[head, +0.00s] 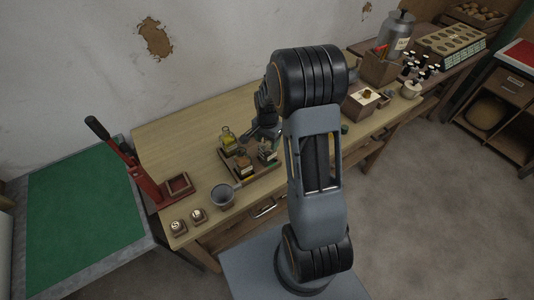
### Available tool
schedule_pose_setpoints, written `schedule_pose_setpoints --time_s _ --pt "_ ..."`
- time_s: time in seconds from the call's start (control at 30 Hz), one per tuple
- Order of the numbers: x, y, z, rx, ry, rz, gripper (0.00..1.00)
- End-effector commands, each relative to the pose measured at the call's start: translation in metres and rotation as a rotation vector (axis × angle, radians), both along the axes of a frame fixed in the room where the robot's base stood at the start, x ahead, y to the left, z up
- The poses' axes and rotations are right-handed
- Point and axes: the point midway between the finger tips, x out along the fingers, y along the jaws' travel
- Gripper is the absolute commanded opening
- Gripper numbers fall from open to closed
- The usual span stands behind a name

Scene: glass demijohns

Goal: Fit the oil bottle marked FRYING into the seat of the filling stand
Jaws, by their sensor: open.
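Several small glass bottles stand in a wooden tray (232,176) on the workbench. One holds yellow-green oil (228,140); a brownish bottle (243,165) and a darker labelled bottle (267,153) stand nearer the front. The labels are too small to read, so I cannot tell which is marked FRYING. My gripper (262,132) is above the back right part of the tray, open, partly hidden by my arm. A red lever stand (138,178) with a square, red-lined seat (179,184) is left of the tray; I cannot tell whether it is the filling stand.
A grey cup (222,196) with a handle sits in front of the tray. Two small marked blocks (178,227) are at the bench's front left corner. A wooden box, jars and an egg tray (450,42) fill the right end. The back left bench top is clear.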

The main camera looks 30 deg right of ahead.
Motion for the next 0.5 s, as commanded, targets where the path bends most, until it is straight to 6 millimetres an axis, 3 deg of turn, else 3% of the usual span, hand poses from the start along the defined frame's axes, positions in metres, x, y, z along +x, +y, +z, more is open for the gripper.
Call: schedule_pose_setpoints --time_s 0.07,0.5 --pt "0.0000 0.0000 0.0001 0.000 0.000 0.000 0.60" --pt "-0.0002 0.0000 0.0000 0.000 0.001 0.000 0.18"
